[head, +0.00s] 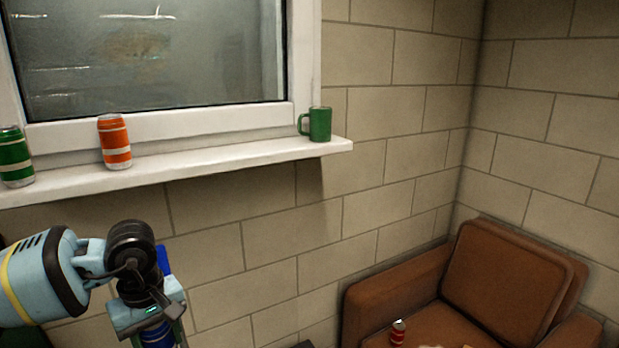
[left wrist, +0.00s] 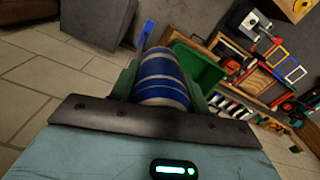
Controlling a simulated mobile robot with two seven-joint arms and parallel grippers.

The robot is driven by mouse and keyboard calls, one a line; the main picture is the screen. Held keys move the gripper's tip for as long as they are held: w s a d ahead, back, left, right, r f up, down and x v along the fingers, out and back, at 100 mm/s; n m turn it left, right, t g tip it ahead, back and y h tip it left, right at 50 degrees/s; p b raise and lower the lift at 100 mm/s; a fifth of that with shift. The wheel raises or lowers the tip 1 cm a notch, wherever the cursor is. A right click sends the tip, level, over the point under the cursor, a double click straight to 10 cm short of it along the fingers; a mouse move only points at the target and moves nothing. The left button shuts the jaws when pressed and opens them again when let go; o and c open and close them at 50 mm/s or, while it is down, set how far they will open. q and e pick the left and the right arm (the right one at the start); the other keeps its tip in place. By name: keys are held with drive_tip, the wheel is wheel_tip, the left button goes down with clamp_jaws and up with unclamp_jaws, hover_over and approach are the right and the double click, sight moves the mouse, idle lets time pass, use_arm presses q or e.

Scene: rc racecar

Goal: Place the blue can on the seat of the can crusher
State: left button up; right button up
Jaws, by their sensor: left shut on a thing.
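My left gripper (head: 156,328) is at the lower left of the head view, pointing down below the window sill. It is shut on the blue can (head: 158,338), which has pale bands and is mostly cut off by the bottom edge there. In the left wrist view the can (left wrist: 163,80) sits between the two green fingers. A blue bar (head: 163,261) shows just behind my left wrist, and a blue bar (left wrist: 147,33) also shows beyond the can in the wrist view. I cannot make out the crusher's seat. My right gripper is not in view.
A green can (head: 15,157), an orange can (head: 114,142) and a green mug (head: 320,124) stand on the white sill (head: 220,157). A brown armchair (head: 507,280) with a red can (head: 397,333) is at the lower right. Cluttered shelves (left wrist: 255,75) show in the wrist view.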

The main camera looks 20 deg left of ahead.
use_arm(q)
drive_tip(key=w+d+f+m, duration=0.2)
drive_tip(key=d+f+m, duration=0.1)
drive_tip(key=d+m, duration=1)
drive_tip(key=shift+w+d, duration=0.15)
drive_tip(key=shift+d, duration=3.25)
drive_tip(key=shift+f, duration=0.1)
